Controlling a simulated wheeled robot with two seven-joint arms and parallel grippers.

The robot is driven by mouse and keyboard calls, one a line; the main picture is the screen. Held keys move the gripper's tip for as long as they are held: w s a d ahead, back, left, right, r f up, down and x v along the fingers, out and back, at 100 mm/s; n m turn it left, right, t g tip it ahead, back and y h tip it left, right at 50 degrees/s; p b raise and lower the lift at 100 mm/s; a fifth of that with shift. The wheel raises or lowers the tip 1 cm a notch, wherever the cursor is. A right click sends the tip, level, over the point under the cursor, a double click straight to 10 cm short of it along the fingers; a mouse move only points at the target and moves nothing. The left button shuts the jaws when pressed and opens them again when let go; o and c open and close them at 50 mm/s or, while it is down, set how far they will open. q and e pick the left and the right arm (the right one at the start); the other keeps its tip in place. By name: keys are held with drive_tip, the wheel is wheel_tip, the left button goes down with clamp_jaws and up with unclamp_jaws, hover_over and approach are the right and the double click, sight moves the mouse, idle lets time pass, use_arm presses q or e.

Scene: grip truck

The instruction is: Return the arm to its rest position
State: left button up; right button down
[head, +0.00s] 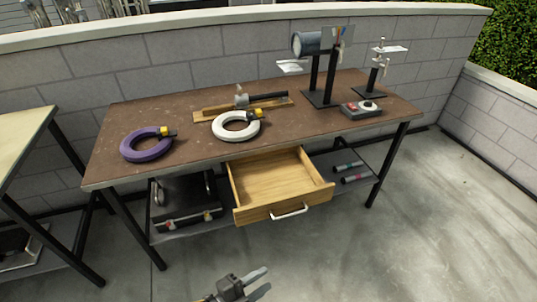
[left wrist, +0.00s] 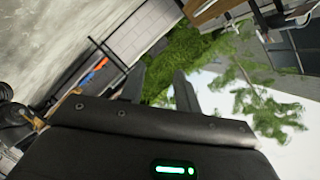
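My left gripper (head: 260,282) is low at the bottom edge of the head view, in front of the workbench and well apart from it. Its two fingers are spread with nothing between them. In the left wrist view the two dark fingers (left wrist: 158,85) also stand apart and empty, with greenery and sky behind them. Most of my left arm is outside the head view. My right gripper is not in view.
A brown workbench (head: 185,103) carries a purple ring (head: 137,153), a white ring (head: 222,132), a wooden fixture (head: 210,111), black stands and a grey control box (head: 361,109). Its wooden drawer (head: 275,183) is pulled open and empty. The concrete floor in front is clear.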

use_arm(q)
drive_tip(key=a+f+n+g+y, duration=0.1)
drive_tip(key=a+f+n+y, duration=0.45)
drive_tip(key=f, duration=0.85)
drive_tip(key=a+f+n+g+y, duration=0.1)
drive_tip(key=a+f+n+y, duration=0.35)
drive_tip(key=a+f, duration=0.8)
drive_tip(key=s+a+f+n+g+y, duration=0.1)
drive_tip(key=s+a+f+n+g, duration=0.2)
drive_tip(key=s+f, duration=0.4)
drive_tip(key=s+a+f+n, duration=0.4)
drive_tip(key=s+a+f, duration=0.1)
drive_tip(key=s+f, duration=0.15)
drive_tip(key=s+f+n+g+y, duration=0.1)
drive_tip(key=s+f+g, duration=0.2)
drive_tip(key=s, duration=1.1)
drive_tip(key=shift+a+f+n+g, duration=0.15)
drive_tip(key=shift+f+n+g, duration=0.2)
drive_tip(key=shift+f, duration=0.2)
